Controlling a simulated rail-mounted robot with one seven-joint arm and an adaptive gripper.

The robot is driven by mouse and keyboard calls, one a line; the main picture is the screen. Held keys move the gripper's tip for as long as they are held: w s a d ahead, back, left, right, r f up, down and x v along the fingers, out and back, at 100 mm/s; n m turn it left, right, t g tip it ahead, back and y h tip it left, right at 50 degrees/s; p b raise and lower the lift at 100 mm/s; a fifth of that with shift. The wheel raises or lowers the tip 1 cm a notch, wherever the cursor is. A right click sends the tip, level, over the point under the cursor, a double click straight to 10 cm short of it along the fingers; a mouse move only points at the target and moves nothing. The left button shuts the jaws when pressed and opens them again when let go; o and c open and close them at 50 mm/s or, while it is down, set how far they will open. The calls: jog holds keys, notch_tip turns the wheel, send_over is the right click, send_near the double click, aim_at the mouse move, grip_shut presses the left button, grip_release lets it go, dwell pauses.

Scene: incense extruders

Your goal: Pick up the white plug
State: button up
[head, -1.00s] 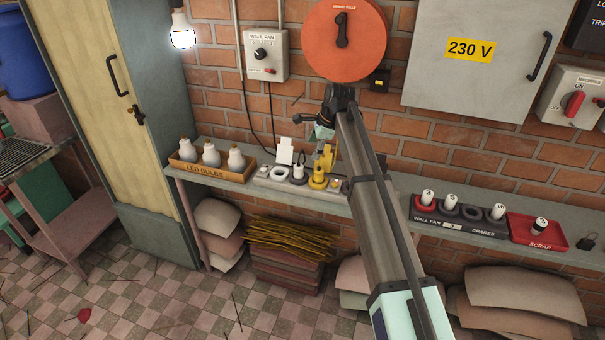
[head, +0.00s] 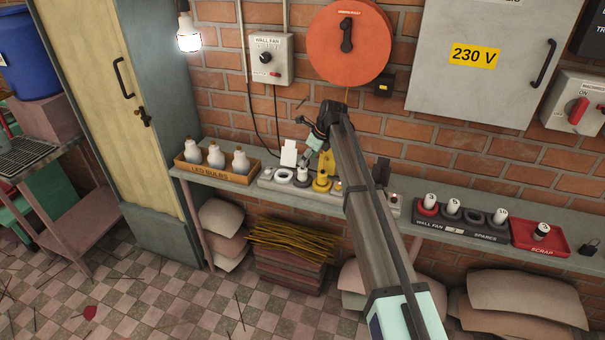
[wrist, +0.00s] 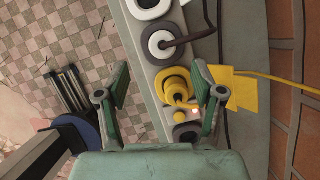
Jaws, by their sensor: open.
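The white plug (head: 302,174) sits in the grey socket strip (head: 266,183) on the wall shelf, left of the yellow plug (head: 322,182). In the wrist view the white plug (wrist: 160,43) shows as a pale ring with a dark middle and a dark cable running to the upper right. My gripper (head: 312,147) is open and empty above the strip. In the wrist view its fingertips (wrist: 162,88) stand apart, with the yellow plug (wrist: 176,86) nearer their gap than the white plug, which lies beyond them. I cannot tell the exact height.
An empty white socket (head: 283,176) lies left of the white plug. A white card (head: 289,153) stands behind the strip. The LED bulbs box (head: 195,172) is to the left. The spares rack (head: 455,228) and red scrap tray (head: 520,235) are to the right.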

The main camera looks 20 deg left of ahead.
aim_at(303, 172)
jog(key=shift+p+x, duration=1.4)
jog(key=shift+x, duration=3.15)
jog(key=shift+w+d, duration=0.1)
jog(key=shift+d, duration=0.15)
jog(key=c, duration=1.2)
